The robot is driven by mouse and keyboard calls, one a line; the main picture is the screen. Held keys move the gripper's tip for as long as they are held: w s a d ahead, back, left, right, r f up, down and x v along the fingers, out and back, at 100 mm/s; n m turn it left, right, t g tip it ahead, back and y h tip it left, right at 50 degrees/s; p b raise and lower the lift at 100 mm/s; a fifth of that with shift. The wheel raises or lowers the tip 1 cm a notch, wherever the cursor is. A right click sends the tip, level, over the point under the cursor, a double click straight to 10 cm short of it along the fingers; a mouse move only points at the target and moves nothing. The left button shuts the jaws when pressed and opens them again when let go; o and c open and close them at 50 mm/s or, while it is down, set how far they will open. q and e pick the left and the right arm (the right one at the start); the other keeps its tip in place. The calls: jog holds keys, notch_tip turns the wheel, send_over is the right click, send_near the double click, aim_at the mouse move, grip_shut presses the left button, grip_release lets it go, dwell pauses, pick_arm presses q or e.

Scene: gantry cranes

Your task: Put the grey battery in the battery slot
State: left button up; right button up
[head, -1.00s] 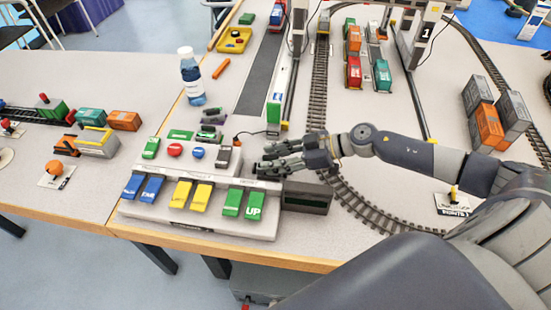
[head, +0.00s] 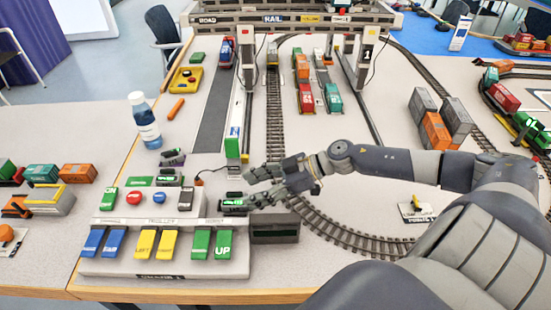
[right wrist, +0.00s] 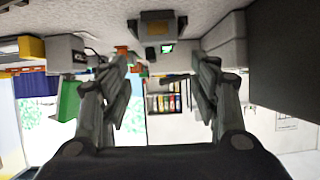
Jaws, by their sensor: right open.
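A small dark grey block with green on it, which looks like the grey battery (head: 234,203), lies at the back right corner of the control panel (head: 110,268). It seems to sit in the battery slot there, but the slot's edges are too small to make out. My right gripper (head: 252,190) is just right of it, open, with its fingers pointing left. The right wrist view shows the two fingers (right wrist: 162,85) spread with nothing between them. A grey housing (right wrist: 157,27) with a small green light is beyond the fingertips. My left gripper is not in view.
A water bottle (head: 145,122) stands further back. A dark grey box (head: 274,229) adjoins the panel's right end. Curved track (head: 345,236) runs right of it.

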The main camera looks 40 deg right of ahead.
jog(key=p+v, duration=0.1)
jog(key=v, duration=0.4)
jog(key=shift+s+d+r, duration=0.1)
jog(key=shift+s+r, duration=0.05)
jog(key=shift+p+v, duration=0.55)
jog(key=shift+v, duration=0.4)
